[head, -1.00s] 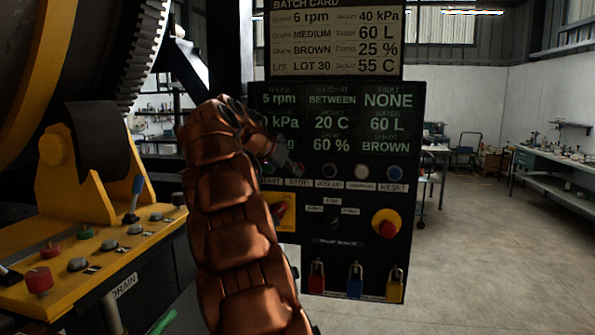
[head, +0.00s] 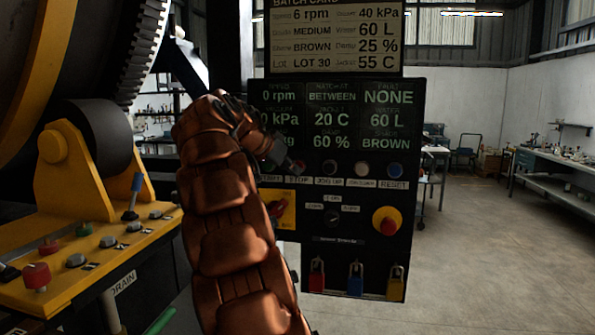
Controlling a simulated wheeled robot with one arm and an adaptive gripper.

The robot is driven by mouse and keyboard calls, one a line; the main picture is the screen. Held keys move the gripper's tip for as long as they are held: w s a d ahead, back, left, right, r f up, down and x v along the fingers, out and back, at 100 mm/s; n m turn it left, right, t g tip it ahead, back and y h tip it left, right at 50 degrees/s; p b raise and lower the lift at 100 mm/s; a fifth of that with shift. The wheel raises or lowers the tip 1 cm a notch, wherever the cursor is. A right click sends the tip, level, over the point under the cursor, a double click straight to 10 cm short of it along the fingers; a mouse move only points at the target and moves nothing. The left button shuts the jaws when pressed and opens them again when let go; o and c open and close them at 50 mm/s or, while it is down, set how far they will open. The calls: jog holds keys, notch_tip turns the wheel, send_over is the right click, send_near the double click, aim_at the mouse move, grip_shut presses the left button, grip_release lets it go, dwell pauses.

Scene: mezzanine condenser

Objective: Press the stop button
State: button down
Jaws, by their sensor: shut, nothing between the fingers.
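The dark control panel (head: 345,225) stands ahead of me with a row of round buttons under its green readouts. The STOP label (head: 298,180) is on the left of that row. The stop button (head: 299,166) is just above it, a small reddish spot mostly hidden by my fingertips. My gripper (head: 288,163) is shut and empty, with its tip over the stop button. I cannot tell whether it touches or presses the button. The speed readout (head: 277,97) shows 0 rpm.
Right of it are a dark, a pale and a blue button (head: 394,170). Below are a yellow-backed red switch (head: 283,209), a red emergency knob (head: 387,221) and padlocks (head: 356,280). A yellow drum machine (head: 75,190) fills the left.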

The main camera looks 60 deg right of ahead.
jog(key=shift+a, duration=0.1)
jog(key=a+b, duration=0.1)
jog(key=s+a+b, duration=0.1)
jog(key=a, duration=0.1)
jog(key=a+b, duration=0.1)
jog(key=shift+s+a, duration=0.25)
jog(key=shift+s, duration=0.15)
dwell(1.0)
